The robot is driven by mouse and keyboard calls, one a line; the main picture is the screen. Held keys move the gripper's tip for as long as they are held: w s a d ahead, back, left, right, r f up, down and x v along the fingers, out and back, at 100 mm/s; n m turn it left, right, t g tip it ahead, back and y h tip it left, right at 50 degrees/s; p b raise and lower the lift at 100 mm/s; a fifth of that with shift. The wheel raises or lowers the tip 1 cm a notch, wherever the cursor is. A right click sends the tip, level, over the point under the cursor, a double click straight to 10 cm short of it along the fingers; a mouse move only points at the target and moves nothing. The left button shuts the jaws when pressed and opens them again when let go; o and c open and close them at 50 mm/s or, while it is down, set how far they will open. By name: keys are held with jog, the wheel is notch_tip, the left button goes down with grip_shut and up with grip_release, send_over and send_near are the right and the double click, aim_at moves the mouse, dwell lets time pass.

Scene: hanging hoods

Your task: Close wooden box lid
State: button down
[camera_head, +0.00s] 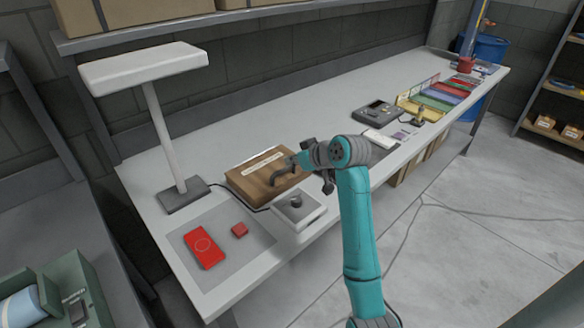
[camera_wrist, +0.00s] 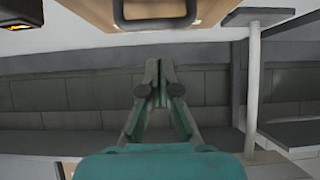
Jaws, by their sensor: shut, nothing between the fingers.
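The wooden box (camera_head: 243,188) sits on the long bench, with a pale label strip on its top. Its lid looks flat and down in the head view; whether a small gap stays at the seam I cannot tell. A dark looped handle (camera_wrist: 156,23) shows on the wooden surface at the top of the wrist view, where the scene appears upside down. My gripper (camera_wrist: 158,68) is shut and empty, its fingertips together and apart from the handle in that picture. In the head view my arm reaches over the bench to the box's right side and partly covers it.
A desk lamp (camera_head: 170,130) stands left of the box. A small white device (camera_head: 299,209) sits close in front of it. Coloured bins (camera_head: 445,95) stand farther right.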

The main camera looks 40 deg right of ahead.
jog(key=v, duration=0.8)
jog(key=shift+s, duration=0.15)
